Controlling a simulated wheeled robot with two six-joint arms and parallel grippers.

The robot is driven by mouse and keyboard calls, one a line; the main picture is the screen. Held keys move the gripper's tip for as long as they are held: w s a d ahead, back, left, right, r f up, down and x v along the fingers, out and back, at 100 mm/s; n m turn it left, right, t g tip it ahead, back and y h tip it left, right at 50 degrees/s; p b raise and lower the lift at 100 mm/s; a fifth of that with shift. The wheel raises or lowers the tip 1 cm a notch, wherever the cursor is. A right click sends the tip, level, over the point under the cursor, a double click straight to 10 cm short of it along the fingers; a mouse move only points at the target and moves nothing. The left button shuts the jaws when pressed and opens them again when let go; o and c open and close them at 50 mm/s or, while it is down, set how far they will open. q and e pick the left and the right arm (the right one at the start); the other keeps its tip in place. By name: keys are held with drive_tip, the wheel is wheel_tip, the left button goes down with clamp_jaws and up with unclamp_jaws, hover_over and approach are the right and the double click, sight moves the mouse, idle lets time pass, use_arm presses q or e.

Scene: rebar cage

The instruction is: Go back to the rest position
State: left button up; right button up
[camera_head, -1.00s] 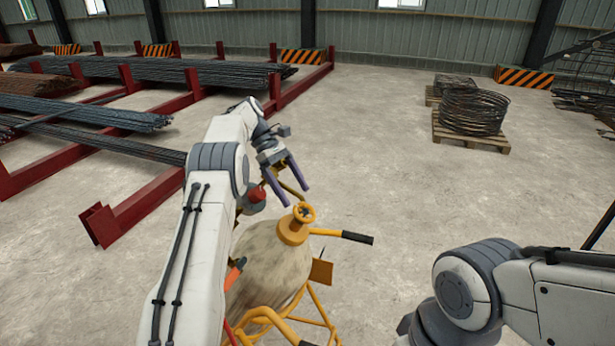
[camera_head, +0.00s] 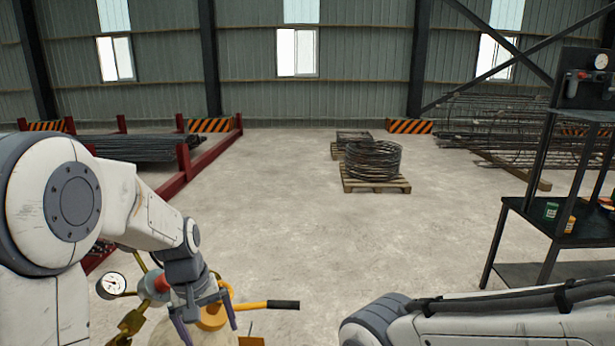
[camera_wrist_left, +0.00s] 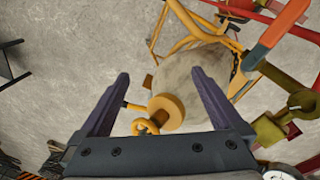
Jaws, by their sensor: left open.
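My left gripper (camera_head: 208,326) points down at the lower left of the head view, its two purple fingers spread with nothing between them. Below it is a pot on a yellow frame, with a yellow top valve (camera_head: 214,316) and a black-gripped handle (camera_head: 283,304). In the left wrist view, the open fingers (camera_wrist_left: 161,76) frame the dirty pale tank (camera_wrist_left: 190,70) and its yellow valve (camera_wrist_left: 165,112), which look apart from the fingers. My right arm crosses the lower right of the head view; its gripper is out of frame.
A pressure gauge (camera_head: 111,286) stands beside my left forearm. A black shelf stand (camera_head: 520,204) with small cans is at the right. Coiled wire (camera_head: 373,160) sits on a pallet (camera_head: 375,186) farther back. Red racks (camera_head: 207,160) are at left. The middle floor is clear.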

use_arm(q)
drive_tip(key=s+d+f+m+t, duration=0.1)
drive_tip(key=s+f+m+t, duration=0.1)
drive_tip(key=s+m, duration=0.5)
drive_tip(key=s+d+f+m+g+b, duration=0.1)
drive_tip(key=s+d+f+m+b, duration=0.1)
drive_tip(key=s+d+f+b, duration=0.2)
drive_tip(key=s+d+f+m+g+b, duration=0.1)
drive_tip(key=s+d+f+m+b, duration=0.2)
drive_tip(key=s+d+b, duration=0.6)
drive_tip(key=s+f+b, duration=0.1)
drive_tip(key=s+f, duration=0.1)
drive_tip(key=s, duration=0.1)
drive_tip(key=shift+s+d+m+g+b, duration=0.2)
drive_tip(key=shift+d+m+g+b, duration=0.1)
drive_tip(key=shift+d+g+b, duration=0.1)
